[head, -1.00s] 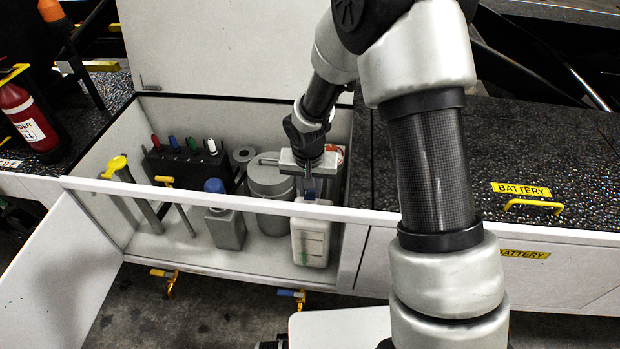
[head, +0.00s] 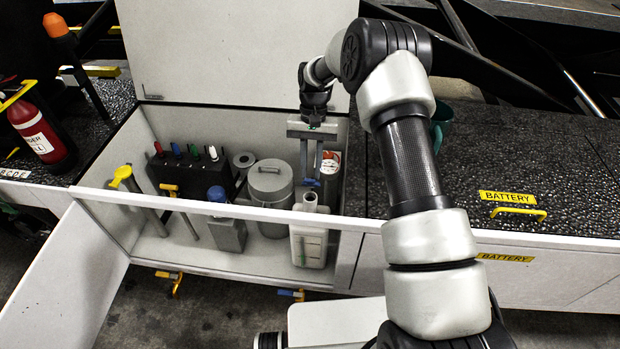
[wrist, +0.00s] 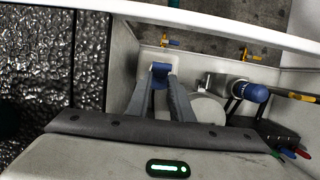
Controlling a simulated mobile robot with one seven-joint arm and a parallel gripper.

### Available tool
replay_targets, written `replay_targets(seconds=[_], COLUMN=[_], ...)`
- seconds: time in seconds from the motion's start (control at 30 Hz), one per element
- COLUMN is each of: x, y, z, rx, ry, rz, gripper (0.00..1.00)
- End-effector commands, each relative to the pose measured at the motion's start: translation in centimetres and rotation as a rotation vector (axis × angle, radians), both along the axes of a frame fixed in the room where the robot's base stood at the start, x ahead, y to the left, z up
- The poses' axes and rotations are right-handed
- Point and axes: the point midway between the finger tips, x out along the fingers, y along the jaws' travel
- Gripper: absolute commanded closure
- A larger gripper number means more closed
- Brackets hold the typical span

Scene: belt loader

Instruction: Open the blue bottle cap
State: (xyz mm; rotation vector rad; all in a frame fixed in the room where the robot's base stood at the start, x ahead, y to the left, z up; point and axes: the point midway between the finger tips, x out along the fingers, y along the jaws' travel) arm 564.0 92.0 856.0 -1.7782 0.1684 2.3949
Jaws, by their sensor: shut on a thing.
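A white bottle (head: 309,246) stands upright at the front right of the open compartment, its neck (head: 310,201) bare and uncapped. My gripper (head: 311,181) is just above and slightly behind the neck, pointing down. It is shut on a small blue cap (head: 306,182), which is apart from the bottle. In the wrist view the blue cap (wrist: 160,70) sits between the two fingertips, with part of the white bottle visible beyond. A second, grey bottle (head: 227,231) with a blue cap (head: 217,194) stands to the left.
A lidded grey can (head: 270,192) stands left of my gripper, and a red-and-white can (head: 329,171) stands behind the bottle. A front wall (head: 180,202) and a raised lid (head: 240,50) bound the compartment. The dark top (head: 470,155) on the right is mostly clear.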

Motion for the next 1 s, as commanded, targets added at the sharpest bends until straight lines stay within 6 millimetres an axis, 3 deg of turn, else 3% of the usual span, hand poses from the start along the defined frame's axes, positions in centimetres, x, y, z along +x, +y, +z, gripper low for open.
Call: replay_targets(seconds=[0.07,0.33,0.73,0.87,1.0], x=[1.5,1.1,1.3,1.9,2.8], y=[-0.3,-0.2,-0.3,-0.4,-0.5], z=[-0.3,0.0,0.8,2.9,6.2], rx=[-0.002,-0.002,-0.002,-0.001,-0.001], ry=[-0.023,-0.014,-0.013,-0.013,-0.016], rz=[-0.003,-0.002,-0.002,-0.003,-0.002], gripper=[1.00,0.58,0.58,0.58,0.58])
